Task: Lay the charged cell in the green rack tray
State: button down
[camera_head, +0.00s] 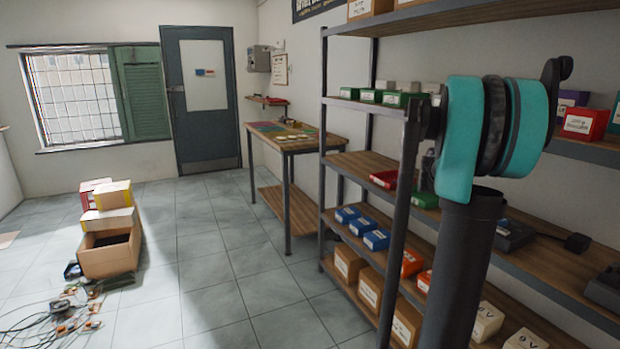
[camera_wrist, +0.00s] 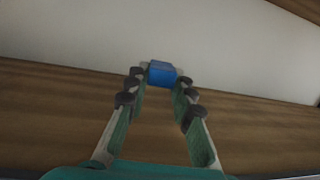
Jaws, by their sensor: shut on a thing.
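In the wrist view my gripper (camera_wrist: 161,82) is shut on a small blue block (camera_wrist: 162,73), held between the fingertips. It looks like the cell, but no charge mark can be read. Behind it are a brown wooden shelf board and a pale wall. In the head view a green tray (camera_head: 425,200) sits on the middle shelf, partly hidden by the shelf post and my arm. The green tray does not show in the wrist view. My gripper is hidden in the head view, so its distance from the tray cannot be told.
A red tray (camera_head: 384,179) is on the same shelf, left of the green one. Green-fronted boxes (camera_head: 400,99) stand on the shelf above, blue bins (camera_head: 377,239) below. A shelf post (camera_head: 400,220) stands in front. Cables and boards (camera_head: 62,318) litter the floor at left.

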jog(key=w+a+f+n+t+y, duration=0.3)
jog(key=w+a+f, duration=0.3)
jog(key=a+f, duration=0.3)
jog(key=w+a+f+n+t+y, duration=0.4)
jog(key=w+a+f, duration=0.25)
jog(key=a, duration=0.35)
jog(key=a+f+n+y, duration=0.2)
jog(key=a+f+y, duration=0.1)
jog(key=a, duration=0.8)
jog(key=w+a+f+n+t+y, duration=0.1)
jog(key=a+f+n+y, duration=0.2)
jog(key=a, duration=0.8)
jog(key=shift+w+f+t+y, duration=0.15)
jog(key=shift+f+t+y, duration=0.15)
jog(key=shift+f+y, duration=0.3)
jog(key=shift+r, duration=0.1)
